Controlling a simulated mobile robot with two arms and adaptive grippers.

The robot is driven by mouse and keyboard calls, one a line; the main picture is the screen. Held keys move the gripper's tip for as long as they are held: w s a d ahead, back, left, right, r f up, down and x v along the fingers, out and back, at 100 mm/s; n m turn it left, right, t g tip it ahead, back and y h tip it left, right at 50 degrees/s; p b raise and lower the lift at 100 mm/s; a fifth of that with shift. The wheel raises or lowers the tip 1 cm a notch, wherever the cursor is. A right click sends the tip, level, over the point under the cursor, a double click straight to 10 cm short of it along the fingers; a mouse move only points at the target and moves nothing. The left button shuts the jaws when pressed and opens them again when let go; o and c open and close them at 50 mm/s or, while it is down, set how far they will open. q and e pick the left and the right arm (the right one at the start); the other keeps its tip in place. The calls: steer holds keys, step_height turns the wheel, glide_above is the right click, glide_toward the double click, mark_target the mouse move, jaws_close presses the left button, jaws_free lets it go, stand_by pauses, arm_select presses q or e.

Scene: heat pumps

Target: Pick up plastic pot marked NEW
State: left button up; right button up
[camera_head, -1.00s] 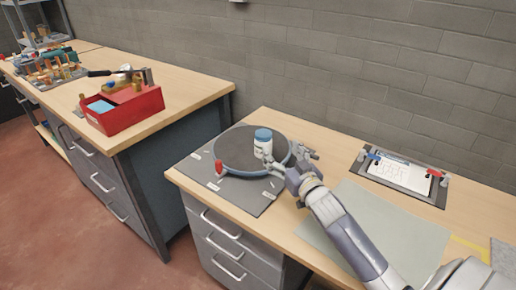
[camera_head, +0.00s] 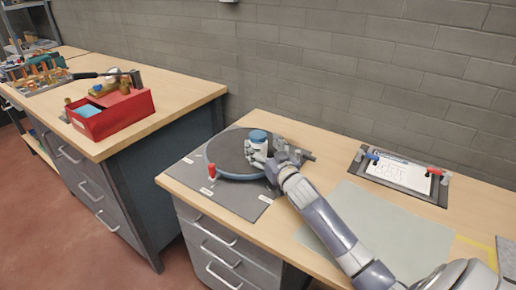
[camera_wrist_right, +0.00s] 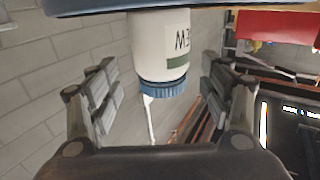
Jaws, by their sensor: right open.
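The plastic pot (camera_head: 258,138) is white with a blue lid and stands upright on a round dark turntable (camera_head: 226,150). In the right wrist view the pot (camera_wrist_right: 160,48) appears upside down, with its lid low and part of a label showing the upturned letters "EW". My right gripper (camera_head: 264,158) is open at the pot, its fingers partly hiding the pot's lower part in the head view. In the wrist view the open gripper (camera_wrist_right: 158,95) has one finger on each side of the pot, with gaps visible on both sides. My left gripper is not in view.
A red peg-like object (camera_head: 212,171) stands at the turntable's front left edge, on a dark mat (camera_head: 232,203) with small labels. A clipboard (camera_head: 400,174) lies to the right. A red bin (camera_head: 112,116) sits on the left bench. A grey wall (camera_head: 350,60) is behind.

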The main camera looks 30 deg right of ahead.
mark_target(261, 144)
steer(key=shift+w+d+f, duration=0.1)
steer(key=shift+w+d, duration=0.1)
steer(key=shift+w, duration=1.75)
steer(key=shift+c, duration=0.4)
steer(key=c, duration=1.2)
steer(key=shift+o, duration=0.2)
